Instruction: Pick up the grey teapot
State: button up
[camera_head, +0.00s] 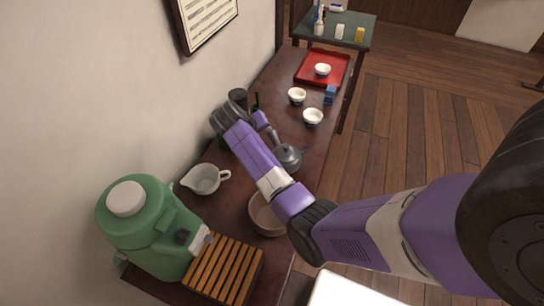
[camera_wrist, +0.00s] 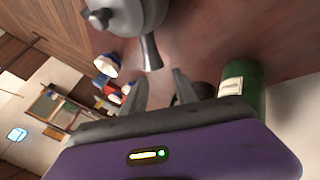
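The grey teapot (camera_head: 288,158) stands on the dark red-brown table, just right of my forearm in the head view. In the wrist view its rounded body (camera_wrist: 128,16) is at the top, cut off by the frame edge. A flared stub, which looks like its handle (camera_wrist: 150,52), points down toward my gripper. My gripper (camera_wrist: 159,82) is open, its two fingers apart. The stub's end appears near the gap between the fingertips; I cannot tell whether they touch. In the head view my gripper (camera_head: 267,125) is small, just beyond the teapot.
A green bottle (camera_wrist: 242,88) stands close beside the right finger in the wrist view. White bowls (camera_head: 313,116) and a red tray (camera_head: 339,59) lie beyond. Nearer are a white pitcher (camera_head: 203,180), a brown bowl (camera_head: 262,222), a slatted wooden rack (camera_head: 226,268) and a green dispenser (camera_head: 140,225).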

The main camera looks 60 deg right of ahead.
aim_at(276, 144)
jog(key=shift+m+g+y, duration=0.4)
jog(key=shift+g, duration=0.4)
jog(key=s+d+f, duration=0.1)
jog(key=f, duration=0.1)
jog(key=s+d+f, duration=0.1)
jog(key=s+f, duration=0.1)
jog(key=f, duration=0.1)
jog(key=s+f, duration=0.2)
jog(key=shift+d+f+p, duration=0.3)
jog(key=shift+d+p, duration=0.1)
jog(key=shift+w, duration=0.1)
grip_shut()
dwell(0.4)
